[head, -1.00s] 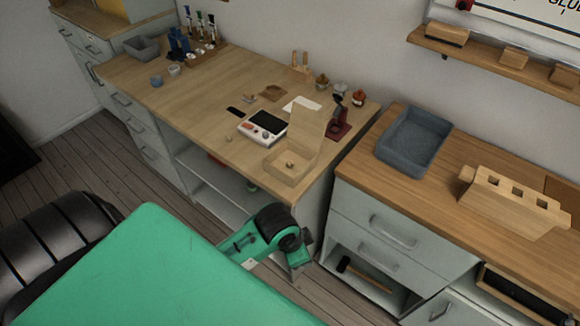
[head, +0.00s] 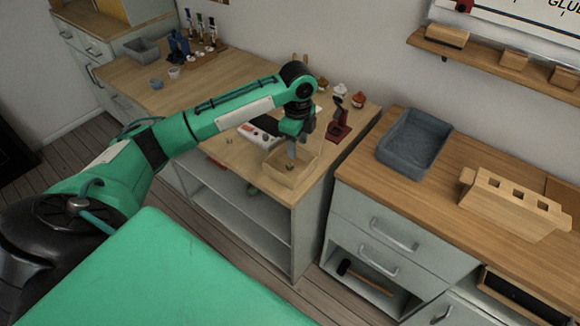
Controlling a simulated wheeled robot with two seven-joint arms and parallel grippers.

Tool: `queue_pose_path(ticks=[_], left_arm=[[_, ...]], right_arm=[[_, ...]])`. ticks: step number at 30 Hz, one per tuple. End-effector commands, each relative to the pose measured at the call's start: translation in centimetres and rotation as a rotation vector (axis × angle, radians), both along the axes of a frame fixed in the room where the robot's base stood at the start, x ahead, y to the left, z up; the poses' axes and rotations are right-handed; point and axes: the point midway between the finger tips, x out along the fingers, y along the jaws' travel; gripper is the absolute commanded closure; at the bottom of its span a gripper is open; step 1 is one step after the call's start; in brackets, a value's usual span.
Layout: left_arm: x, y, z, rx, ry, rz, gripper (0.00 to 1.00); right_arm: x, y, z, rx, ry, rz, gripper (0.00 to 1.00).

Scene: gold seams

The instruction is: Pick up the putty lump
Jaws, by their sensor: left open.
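A small brownish lump (head: 289,169), which looks like the putty lump, lies inside the open wooden box (head: 282,178) at the front right corner of the workbench. It is tiny in the head view. My left gripper (head: 291,154) points down over the box, close above the lump. It is open; whether a finger touches the lump or the box wall I cannot tell. My left arm hides part of the bench and the box's raised lid. My right gripper is not in view.
A white device (head: 262,131) sits just left of the box, partly behind my arm. A dark red stand (head: 339,130) is to its right. A grey tray (head: 412,143) and a wooden slotted block (head: 515,205) stand on the right-hand cabinet.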

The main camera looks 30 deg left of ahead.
Motion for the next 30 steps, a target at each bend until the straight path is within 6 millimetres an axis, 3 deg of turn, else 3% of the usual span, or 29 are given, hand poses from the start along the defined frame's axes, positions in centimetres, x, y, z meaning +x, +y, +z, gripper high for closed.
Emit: queue_pose_path(ticks=[3,8,21,30], left_arm=[[1.0,2.2,2.1,0.008,0.011,-0.010,0.54],[1.3,3.2,2.7,0.008,0.020,-0.018,0.54],[1.3,3.2,-4.5,0.007,0.020,-0.018,0.54],[1.0,3.4,-7.1,0.008,0.021,-0.017,0.54]], right_arm=[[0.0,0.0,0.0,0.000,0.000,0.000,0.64],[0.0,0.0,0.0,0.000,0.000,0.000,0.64],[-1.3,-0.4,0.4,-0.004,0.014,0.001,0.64],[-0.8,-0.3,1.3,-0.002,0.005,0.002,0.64]])
